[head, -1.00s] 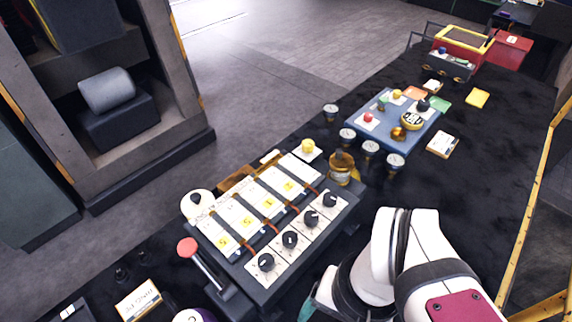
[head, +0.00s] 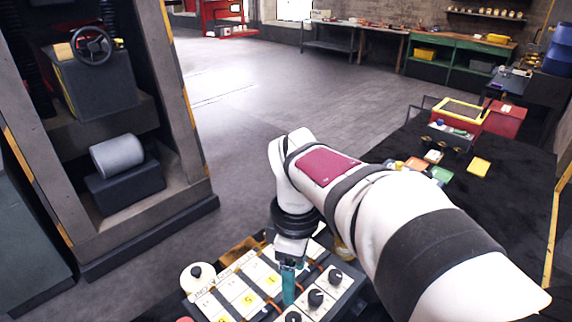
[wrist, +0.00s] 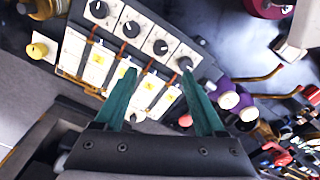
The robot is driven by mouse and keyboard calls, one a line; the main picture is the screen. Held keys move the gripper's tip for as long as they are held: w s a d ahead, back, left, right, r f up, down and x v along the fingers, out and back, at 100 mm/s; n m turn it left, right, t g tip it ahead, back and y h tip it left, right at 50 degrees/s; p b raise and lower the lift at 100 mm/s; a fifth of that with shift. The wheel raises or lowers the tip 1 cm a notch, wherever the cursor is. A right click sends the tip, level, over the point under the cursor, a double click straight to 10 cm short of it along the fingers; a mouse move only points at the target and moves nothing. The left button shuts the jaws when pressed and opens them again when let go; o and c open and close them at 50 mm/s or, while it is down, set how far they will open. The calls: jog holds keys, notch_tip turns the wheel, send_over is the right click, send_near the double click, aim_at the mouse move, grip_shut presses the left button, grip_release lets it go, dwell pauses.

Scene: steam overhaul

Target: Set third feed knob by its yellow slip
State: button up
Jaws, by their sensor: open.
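The feed panel (head: 352,290) carries a row of black knobs on white plates, each in line with a yellow slip. Counted from the left in the head view, the third knob (head: 315,297) lines up with a yellow slip (head: 272,280). In the wrist view this knob (wrist: 131,28) is second from the left, and its slip (wrist: 121,73) lies below it, close to the left finger. The slip's mark is too small to read. My gripper (head: 288,288) points down over the panel, open and empty; its teal fingers (wrist: 158,74) stand apart. Their height is unclear.
A round white piece with a black knob (head: 197,275) stands left of the panel. A yellow knob (wrist: 37,50) is beyond one panel end; purple-sided cylinders (wrist: 228,99) are beyond the other. A red crate (head: 503,119) stands farther back on the dark table. My arm hides much of the tabletop.

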aim_at(293, 318)
notch_tip(293, 318, down, 14)
jog(key=shift+r, duration=0.15)
grip_shut()
